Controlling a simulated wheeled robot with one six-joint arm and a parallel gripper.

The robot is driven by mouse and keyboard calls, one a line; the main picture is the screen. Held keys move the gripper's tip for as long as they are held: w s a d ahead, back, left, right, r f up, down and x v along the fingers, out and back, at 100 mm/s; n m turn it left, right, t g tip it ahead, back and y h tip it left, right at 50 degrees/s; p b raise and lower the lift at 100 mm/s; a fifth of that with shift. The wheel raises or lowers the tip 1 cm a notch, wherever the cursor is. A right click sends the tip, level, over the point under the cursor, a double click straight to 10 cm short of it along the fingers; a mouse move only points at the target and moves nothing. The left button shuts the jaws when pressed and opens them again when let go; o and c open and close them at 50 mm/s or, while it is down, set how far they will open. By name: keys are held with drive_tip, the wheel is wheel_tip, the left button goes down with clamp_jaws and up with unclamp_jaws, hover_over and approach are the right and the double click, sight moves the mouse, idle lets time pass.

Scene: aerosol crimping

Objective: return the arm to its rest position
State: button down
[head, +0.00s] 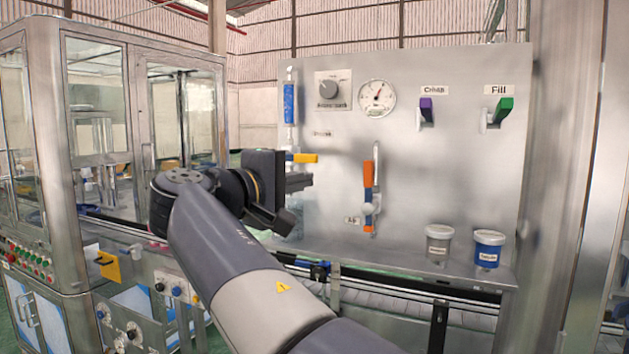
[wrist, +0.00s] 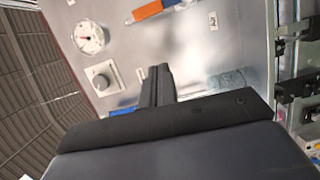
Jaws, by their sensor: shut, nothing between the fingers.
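My arm reaches from the bottom of the head view up to the left part of the steel panel (head: 440,150). My gripper (head: 303,182) is at its end, in front of the panel, close to a yellow lever (head: 304,158); whether it touches the lever cannot be told. In the wrist view the black fingers (wrist: 158,85) are together, with nothing between them. The panel fills much of that view, tilted. The arm hides part of the panel's lower left.
The panel carries a knob (head: 333,90), a gauge (head: 376,97), an orange-handled valve (head: 369,178), a purple lever (head: 426,110) and a green lever (head: 503,108). A grey-lidded jar (head: 438,246) and a blue jar (head: 488,250) stand on the ledge. A glazed machine cabinet (head: 95,110) stands left.

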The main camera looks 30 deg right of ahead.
drive_tip(key=shift+s+a, duration=0.3)
drive_tip(key=shift+a, duration=0.3)
